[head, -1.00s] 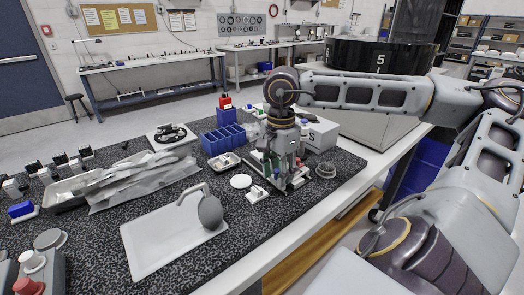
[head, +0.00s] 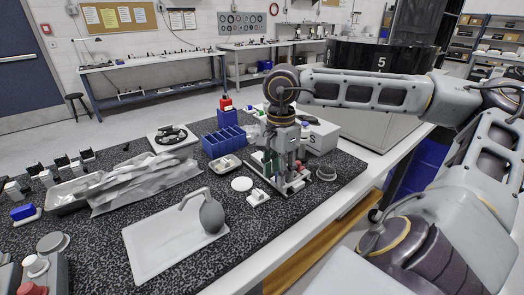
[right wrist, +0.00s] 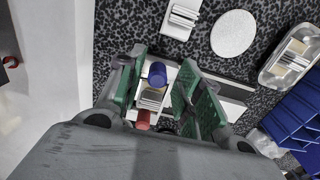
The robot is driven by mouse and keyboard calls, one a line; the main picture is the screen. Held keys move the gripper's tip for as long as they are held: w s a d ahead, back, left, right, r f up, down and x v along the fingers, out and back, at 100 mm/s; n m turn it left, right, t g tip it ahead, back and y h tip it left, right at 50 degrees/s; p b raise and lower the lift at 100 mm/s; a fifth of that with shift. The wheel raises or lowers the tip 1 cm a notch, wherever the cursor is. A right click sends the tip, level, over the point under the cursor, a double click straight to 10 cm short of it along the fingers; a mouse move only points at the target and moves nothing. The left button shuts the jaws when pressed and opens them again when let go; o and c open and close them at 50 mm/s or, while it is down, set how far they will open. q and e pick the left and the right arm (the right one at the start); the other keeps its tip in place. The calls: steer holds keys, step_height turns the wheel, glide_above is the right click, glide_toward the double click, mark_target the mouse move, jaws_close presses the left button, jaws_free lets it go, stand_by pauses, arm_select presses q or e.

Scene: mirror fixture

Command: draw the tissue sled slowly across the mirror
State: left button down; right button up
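The fixture (head: 298,184), a low plate with upright parts, stands toward the right of the speckled mat. My right gripper (head: 282,168) points down over it. In the right wrist view its green-padded fingers (right wrist: 162,62) are apart, one on each side of a blue-capped post (right wrist: 157,74) and a pale block (right wrist: 150,98). A red piece (right wrist: 143,119) shows lower between them. I cannot tell whether the fingers touch these parts. I cannot pick out the tissue sled or mirror surface for certain; fingers and fixture hide much there. My left gripper is out of view.
A white disc (head: 241,184), a small white ridged block (head: 258,197) and a metal dish (head: 224,163) lie left of the fixture. A blue divided bin (head: 224,142) stands behind. A white tray (head: 150,262) with a grey bulb blower (head: 211,216) lies in front.

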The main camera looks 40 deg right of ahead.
steer(key=shift+r+p, duration=1.7)
steer(key=shift+r, duration=1)
steer(key=shift+w, duration=0.1)
